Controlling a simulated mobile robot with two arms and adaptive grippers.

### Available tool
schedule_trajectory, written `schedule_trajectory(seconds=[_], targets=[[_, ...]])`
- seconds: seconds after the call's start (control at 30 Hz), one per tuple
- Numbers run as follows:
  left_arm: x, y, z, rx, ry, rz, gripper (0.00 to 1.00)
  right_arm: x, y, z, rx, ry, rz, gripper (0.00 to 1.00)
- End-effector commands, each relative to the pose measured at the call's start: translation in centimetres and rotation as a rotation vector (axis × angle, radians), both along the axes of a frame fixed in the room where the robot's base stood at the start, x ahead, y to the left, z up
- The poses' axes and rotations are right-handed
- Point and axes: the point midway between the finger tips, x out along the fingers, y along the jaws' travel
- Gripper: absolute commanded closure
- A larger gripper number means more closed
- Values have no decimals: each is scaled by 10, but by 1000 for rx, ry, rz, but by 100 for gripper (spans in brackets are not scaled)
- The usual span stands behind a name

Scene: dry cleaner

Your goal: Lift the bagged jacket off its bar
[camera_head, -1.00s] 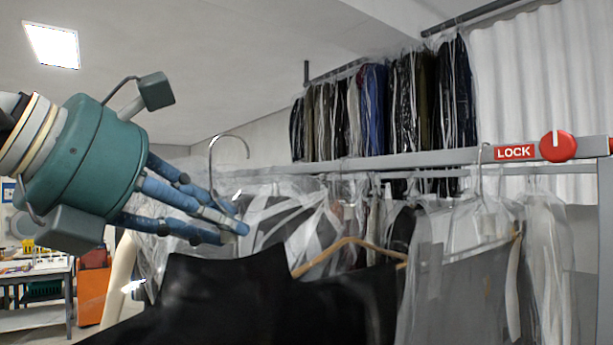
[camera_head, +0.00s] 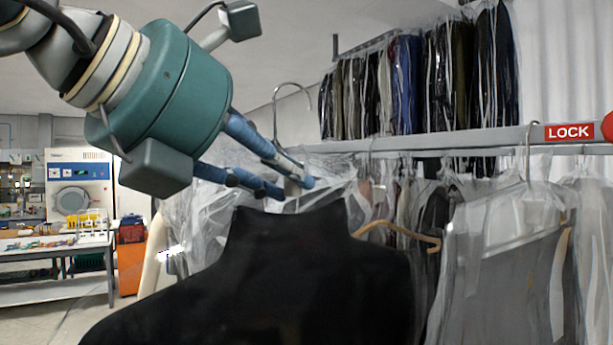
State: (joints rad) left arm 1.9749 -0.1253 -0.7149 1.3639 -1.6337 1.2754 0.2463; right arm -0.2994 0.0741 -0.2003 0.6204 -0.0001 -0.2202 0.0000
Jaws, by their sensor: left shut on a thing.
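The jacket (camera_head: 290,275) is a black garment with a high collar, large in the front of the head view. Its hanger hook (camera_head: 290,84) stands up above the collar, with its open end to the right. My left gripper (camera_head: 300,184) is shut on the hanger just above the collar, its blue fingers around the hook's stem. The hook's curve shows above the level of the grey bar (camera_head: 440,142) and appears clear of it. Clear plastic shows behind and left of the collar; I cannot tell how much covers the jacket. My right gripper is out of view.
Bagged garments (camera_head: 510,260) hang close together at right behind the jacket, with a wooden hanger (camera_head: 395,232) among them. More bagged clothes (camera_head: 420,80) hang on a higher rail. A red LOCK sign (camera_head: 569,132) is on the bar. A table (camera_head: 55,250) stands at far left.

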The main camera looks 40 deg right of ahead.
Motion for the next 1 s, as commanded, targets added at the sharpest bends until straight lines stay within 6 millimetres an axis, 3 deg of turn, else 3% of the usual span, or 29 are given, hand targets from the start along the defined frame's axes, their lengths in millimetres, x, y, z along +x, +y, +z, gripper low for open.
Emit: schedule_trajectory(seconds=[1.0], targets=[[24,139,1,-6,-2,1,100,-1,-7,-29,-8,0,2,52]])
